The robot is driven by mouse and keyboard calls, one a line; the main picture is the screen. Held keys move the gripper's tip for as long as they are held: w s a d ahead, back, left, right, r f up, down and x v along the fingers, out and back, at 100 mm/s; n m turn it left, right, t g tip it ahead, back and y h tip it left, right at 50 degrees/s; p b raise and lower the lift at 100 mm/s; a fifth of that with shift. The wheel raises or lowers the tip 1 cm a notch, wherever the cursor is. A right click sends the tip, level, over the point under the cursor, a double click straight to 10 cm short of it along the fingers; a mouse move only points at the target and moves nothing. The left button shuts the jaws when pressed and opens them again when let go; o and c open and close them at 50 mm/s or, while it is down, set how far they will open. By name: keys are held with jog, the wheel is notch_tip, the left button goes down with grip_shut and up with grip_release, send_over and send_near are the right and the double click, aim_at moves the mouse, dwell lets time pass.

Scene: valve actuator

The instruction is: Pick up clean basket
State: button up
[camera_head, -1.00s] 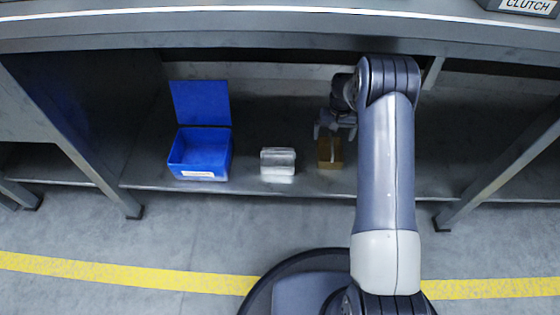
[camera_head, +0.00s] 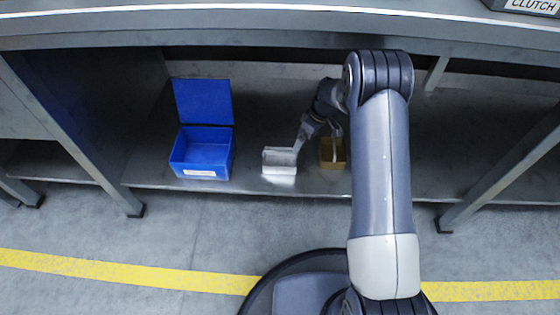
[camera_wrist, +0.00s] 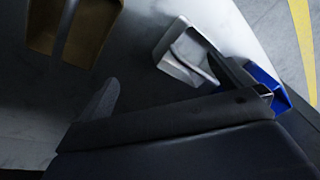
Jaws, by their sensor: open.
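Two small baskets sit on the low shelf; no visible label says which is the clean one. The silver-white basket (camera_head: 280,168) stands left of the gold-brown basket (camera_head: 332,162), which has a handle strip across its top. My gripper (camera_head: 319,137) is open and tilted, above and between the two, with one finger close to the silver basket's right side; I cannot tell if it touches. In the wrist view, the silver basket (camera_wrist: 180,60) lies beyond the open fingers of my gripper (camera_wrist: 165,92), partly hidden by the right finger, and the gold basket (camera_wrist: 75,30) is at upper left.
A blue box (camera_head: 203,155) with its lid raised stands left of the silver basket; a bit of it shows in the wrist view (camera_wrist: 265,78). The table top runs above the shelf (camera_head: 150,178), and table legs stand at both sides. Bare shelf separates the box and baskets.

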jog(key=s+a+n+y, duration=0.2)
jog(key=a+n, duration=0.4)
jog(key=n, duration=0.1)
jog(key=b, duration=0.2)
send_near(275, 164)
jog(key=shift+s+a, duration=0.25)
jog(key=shift+a, duration=0.25)
jog(key=x, duration=0.3)
jog(key=b+x, duration=0.1)
jog(key=x, duration=0.1)
jog(key=shift+w+d+f, duration=0.3)
jog(key=shift+c, duration=0.4)
jog(key=c, duration=1.1)
